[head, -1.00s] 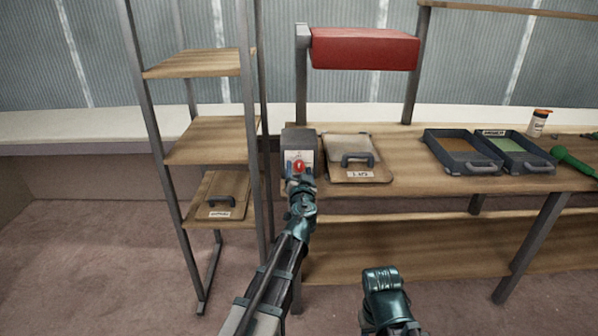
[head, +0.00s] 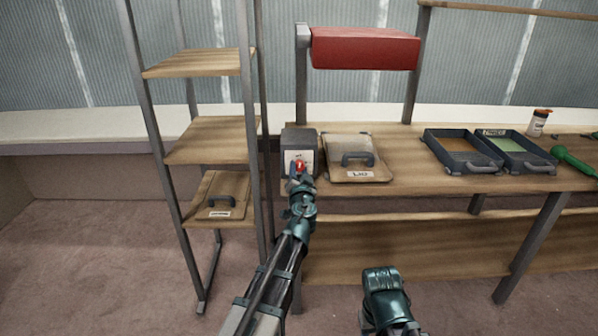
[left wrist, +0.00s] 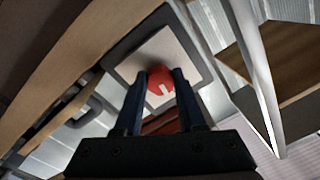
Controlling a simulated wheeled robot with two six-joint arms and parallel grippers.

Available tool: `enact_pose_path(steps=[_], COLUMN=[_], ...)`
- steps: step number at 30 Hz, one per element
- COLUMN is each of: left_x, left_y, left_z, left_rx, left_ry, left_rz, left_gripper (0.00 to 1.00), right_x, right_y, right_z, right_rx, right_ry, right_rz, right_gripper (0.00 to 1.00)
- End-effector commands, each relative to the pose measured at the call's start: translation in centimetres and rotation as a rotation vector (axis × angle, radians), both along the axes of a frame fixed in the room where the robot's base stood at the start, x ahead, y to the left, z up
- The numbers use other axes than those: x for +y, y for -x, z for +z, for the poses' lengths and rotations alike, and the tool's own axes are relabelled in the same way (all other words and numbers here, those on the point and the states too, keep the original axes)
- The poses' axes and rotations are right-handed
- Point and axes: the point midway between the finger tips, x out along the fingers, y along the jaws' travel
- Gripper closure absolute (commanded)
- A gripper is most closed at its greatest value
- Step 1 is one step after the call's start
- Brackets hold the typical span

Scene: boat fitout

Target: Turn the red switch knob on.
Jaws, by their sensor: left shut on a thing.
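The red switch knob (head: 299,167) is on the white front plate of a grey box (head: 299,139) at the left end of the workbench. My left gripper (head: 299,181) is at the box's front, in line with the knob. In the left wrist view the red knob (left wrist: 160,87) sits between the two dark fingers (left wrist: 157,95), which are shut on it. A pale mark shows on the knob's face. The white plate (left wrist: 160,55) shows behind it. My right arm (head: 385,298) shows low in the head view, but its fingers are not visible.
A lidded board with a handle (head: 355,160) lies right of the box. Two trays (head: 462,168) stand further right, with a white bottle (head: 538,122) and a green tool (head: 570,160). A shelf rack (head: 212,140) stands close on the left.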

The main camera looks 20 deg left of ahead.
Motion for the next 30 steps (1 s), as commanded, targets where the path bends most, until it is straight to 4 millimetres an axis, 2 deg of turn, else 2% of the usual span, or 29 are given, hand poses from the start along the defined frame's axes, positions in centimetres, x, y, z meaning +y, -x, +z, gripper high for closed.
enact_pose_path(steps=[30], left_x=[0.24], left_y=[0.11], left_z=[0.26], left_rx=[0.264], left_ry=[-0.919], left_rz=[-0.001], left_gripper=[1.00], right_x=[0.00], right_y=[0.00], right_z=[-0.48], right_rx=[0.000], right_ry=[0.000], right_rz=[0.000], right_gripper=[0.50])
